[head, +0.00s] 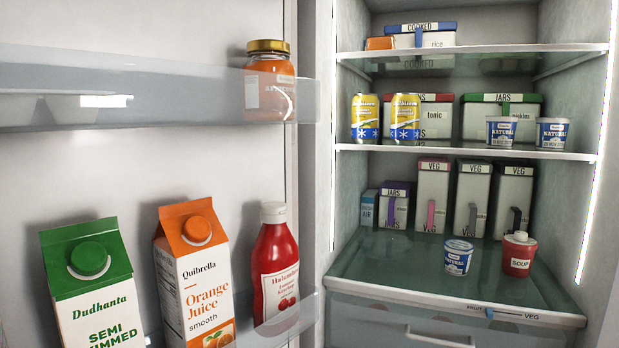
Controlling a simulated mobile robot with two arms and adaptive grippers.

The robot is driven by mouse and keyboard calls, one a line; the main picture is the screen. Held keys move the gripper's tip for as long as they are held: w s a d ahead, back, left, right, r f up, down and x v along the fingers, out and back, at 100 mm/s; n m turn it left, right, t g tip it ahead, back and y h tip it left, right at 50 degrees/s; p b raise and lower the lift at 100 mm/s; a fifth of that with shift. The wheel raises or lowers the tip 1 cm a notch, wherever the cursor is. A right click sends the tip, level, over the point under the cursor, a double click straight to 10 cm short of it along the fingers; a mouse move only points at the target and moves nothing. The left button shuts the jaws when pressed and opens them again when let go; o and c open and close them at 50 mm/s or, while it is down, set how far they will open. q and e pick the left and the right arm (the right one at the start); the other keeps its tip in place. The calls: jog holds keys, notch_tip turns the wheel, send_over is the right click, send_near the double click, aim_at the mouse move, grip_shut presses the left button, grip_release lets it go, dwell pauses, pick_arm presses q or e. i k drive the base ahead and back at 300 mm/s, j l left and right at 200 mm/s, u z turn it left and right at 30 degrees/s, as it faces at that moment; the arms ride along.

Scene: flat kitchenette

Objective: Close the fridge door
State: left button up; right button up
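The fridge door (218,158) stands open on the left of the head view, its inner face towards me. Its upper rack (180,98) holds a jar (268,85) with a gold lid. Its lower rack holds a green-topped milk carton (92,290), an orange juice carton (192,270) and a red ketchup bottle (276,262). The open fridge interior (350,210) is on the right, with its shelves lit. The door's outer face, handle and free edge are out of view. Neither of my grippers shows.
Inside, yellow cans (404,118), boxes and white tubs (503,132) stand on the middle shelf. Items appear to stay within the shelves.

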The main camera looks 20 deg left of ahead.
aim_at(125, 110)
jog(key=k+j+z, duration=0.1)
jog(key=j, duration=0.3)
jog(key=k+j+z, duration=0.15)
jog(key=j, duration=0.25)
jog(key=k+j+z, duration=0.1)
jog(key=k+j, duration=0.2)
jog(key=j+z, duration=0.15)
jog(key=j, duration=0.35)
jog(key=j+z, duration=0.15)
jog(key=j, duration=0.3)
jog(key=k+j+z, duration=0.15)
jog(key=j, duration=0.35)
jog(key=j+z, duration=0.15)
jog(key=j, duration=0.3)
jog(key=k, duration=0.05)
